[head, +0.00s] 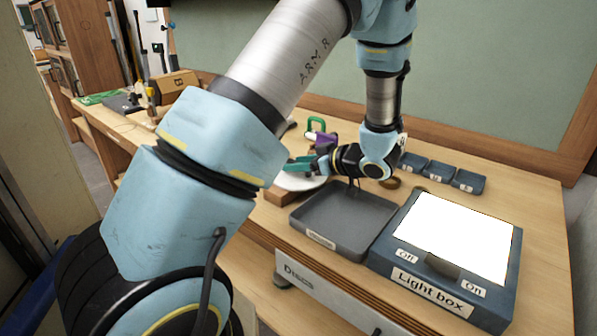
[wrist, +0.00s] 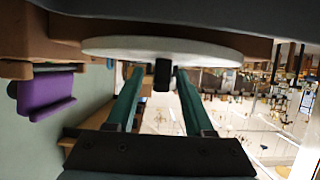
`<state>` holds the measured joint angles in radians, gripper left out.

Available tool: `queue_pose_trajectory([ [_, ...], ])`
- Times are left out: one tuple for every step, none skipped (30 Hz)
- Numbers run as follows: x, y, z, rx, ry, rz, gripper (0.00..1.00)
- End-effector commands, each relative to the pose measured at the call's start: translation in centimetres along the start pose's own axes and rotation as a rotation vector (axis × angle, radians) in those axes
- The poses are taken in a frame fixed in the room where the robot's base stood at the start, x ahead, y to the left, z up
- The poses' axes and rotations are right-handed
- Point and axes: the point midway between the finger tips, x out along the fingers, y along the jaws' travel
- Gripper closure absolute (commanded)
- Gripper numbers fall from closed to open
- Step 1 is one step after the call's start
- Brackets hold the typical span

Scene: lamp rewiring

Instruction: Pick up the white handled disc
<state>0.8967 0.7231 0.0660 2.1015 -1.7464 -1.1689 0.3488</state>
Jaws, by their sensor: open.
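My gripper (head: 302,165) has teal fingers and is at the disc. In the wrist view my gripper (wrist: 160,82) is open, one finger on each side of the handle, with a gap visible.
The grey tray (head: 340,208) and the light box (head: 455,240) stand in front and to the right. A purple object (head: 326,138) and a green handled object (head: 316,124) are close behind my gripper. Small blue bins (head: 468,181) sit at the back right.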

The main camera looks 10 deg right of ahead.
Motion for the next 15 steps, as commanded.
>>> queue_pose_trajectory([
  [-0.01,0.01,0.01,0.0,0.0,0.0,0.47],
  [-0.01,0.01,0.01,0.0,0.0,0.0,0.47],
  [-0.02,0.0,0.01,-0.001,0.0,0.0,0.49],
  [-0.02,0.0,0.01,-0.001,0.0,0.0,0.52],
  [-0.03,0.01,0.01,-0.001,0.0,0.0,0.55],
  [-0.03,0.01,0.01,-0.001,0.0,0.0,0.6],
  [-0.04,0.01,0.01,-0.001,0.0,0.0,0.63],
  [-0.04,0.01,0.01,-0.001,0.0,0.0,0.67],
  [-0.04,0.01,0.01,-0.001,0.0,0.0,0.71],
  [-0.04,0.01,0.01,-0.001,0.0,0.0,0.74],
  [-0.05,0.01,0.01,-0.001,0.0,0.0,0.78],
  [-0.05,0.01,0.01,-0.001,0.0,0.0,0.82],
  [-0.05,0.01,0.0,-0.001,0.0,0.0,0.86],
  [-0.05,0.01,0.01,-0.001,0.0,0.0,0.89],
  [-0.05,0.01,0.0,-0.001,0.0,0.0,0.94],
])
